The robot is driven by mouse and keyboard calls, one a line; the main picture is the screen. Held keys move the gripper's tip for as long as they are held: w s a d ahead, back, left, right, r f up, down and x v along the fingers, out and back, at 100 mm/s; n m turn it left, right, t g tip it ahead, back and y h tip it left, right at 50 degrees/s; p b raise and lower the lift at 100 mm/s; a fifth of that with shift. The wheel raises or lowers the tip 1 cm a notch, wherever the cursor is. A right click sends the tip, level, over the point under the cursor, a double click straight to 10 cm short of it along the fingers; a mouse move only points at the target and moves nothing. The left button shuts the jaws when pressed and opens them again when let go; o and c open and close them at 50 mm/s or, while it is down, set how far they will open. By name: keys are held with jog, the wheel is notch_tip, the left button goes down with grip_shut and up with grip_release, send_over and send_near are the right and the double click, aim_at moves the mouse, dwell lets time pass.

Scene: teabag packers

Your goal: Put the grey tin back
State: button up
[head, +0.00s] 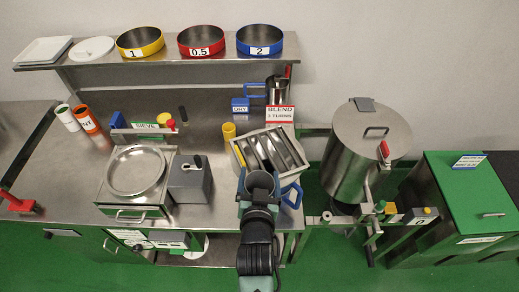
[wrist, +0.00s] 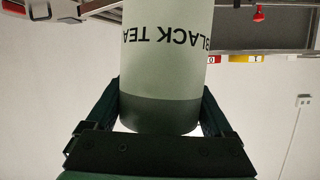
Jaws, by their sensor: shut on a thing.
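The grey tin (wrist: 165,60) fills the middle of the wrist view. It is pale grey with a darker band at one end and the words BLACK TEA, upside down in this picture. My gripper (wrist: 160,115) is shut on it, with a dark finger on each side of the band. The tin's far end is cut off in the wrist view.
A slotted steel box (head: 270,150) stands just behind my gripper. A blue handle (head: 292,195) is close at its right. A grey box (head: 190,180) and a sieve pan (head: 136,170) are to the left. A large steel drum (head: 360,150) stands right.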

jog(key=s+f, duration=0.4)
jog(key=s, duration=0.5)
jog(key=s+f, duration=0.4)
jog(key=s, duration=0.4)
jog(key=shift+s+f+y, duration=0.2)
jog(key=shift+s+y, duration=0.1)
jog(key=shift+s, duration=0.05)
